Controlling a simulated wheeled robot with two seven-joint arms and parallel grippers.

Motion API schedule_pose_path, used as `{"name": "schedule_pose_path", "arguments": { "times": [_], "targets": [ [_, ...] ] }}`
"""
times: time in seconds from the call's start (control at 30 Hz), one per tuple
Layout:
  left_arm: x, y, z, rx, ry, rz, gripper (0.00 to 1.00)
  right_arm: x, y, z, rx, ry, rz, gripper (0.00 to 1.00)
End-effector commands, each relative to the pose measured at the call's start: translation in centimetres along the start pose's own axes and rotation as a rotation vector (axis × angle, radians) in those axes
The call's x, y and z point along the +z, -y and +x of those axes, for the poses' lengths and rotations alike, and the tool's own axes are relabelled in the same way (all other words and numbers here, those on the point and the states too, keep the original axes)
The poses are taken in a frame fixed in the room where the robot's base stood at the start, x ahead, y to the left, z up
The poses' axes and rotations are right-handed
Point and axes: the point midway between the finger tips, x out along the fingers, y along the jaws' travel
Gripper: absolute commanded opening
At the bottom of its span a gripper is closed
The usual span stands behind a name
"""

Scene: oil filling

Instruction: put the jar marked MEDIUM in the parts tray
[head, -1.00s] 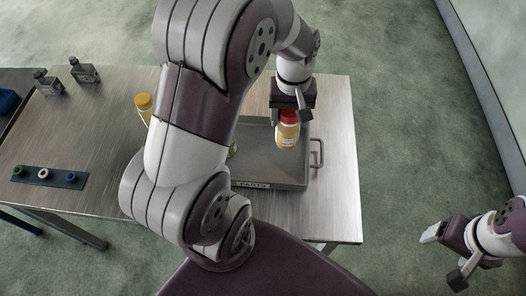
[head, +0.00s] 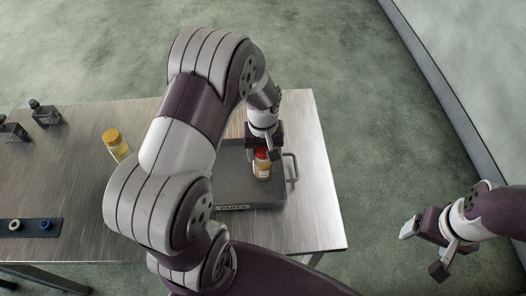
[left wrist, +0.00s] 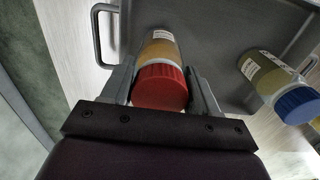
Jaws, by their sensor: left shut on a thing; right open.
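My left gripper (head: 262,150) is shut on a jar with a red cap (head: 262,167), which also shows between the fingers in the left wrist view (left wrist: 161,85). The jar has amber contents and a pale label whose words I cannot read. It is upright over the grey parts tray (head: 270,196), low down; I cannot tell whether it touches the floor. The tray's side handle shows in the left wrist view (left wrist: 97,35). A blue-capped jar (left wrist: 265,72) is near the tray's other side, hidden by my arm in the head view. My right gripper (head: 418,232) is open and empty, off the table.
A yellow-capped jar (head: 115,143) stands on the metal table (head: 315,190), left of my left arm. Dark bottles (head: 45,113) stand at the back left. The table right of the tray is clear.

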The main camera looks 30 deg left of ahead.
Motion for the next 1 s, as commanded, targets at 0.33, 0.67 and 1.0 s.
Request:
{"name": "schedule_pose_path", "arguments": {
  "times": [0.33,0.67,1.0],
  "targets": [
    [0.0,0.0,0.8,0.001,-0.001,0.000,0.06,0.0,0.0,0.0,0.000,0.000,0.000,0.81],
    [0.0,0.0,1.0,0.000,-0.001,0.000,0.85,0.0,0.0,0.1,0.000,0.000,0.000,0.81],
    [-0.1,-0.1,-2.8,0.003,-0.006,0.000,0.85,0.0,0.0,0.1,0.000,0.000,0.000,0.81]
  ]
}}
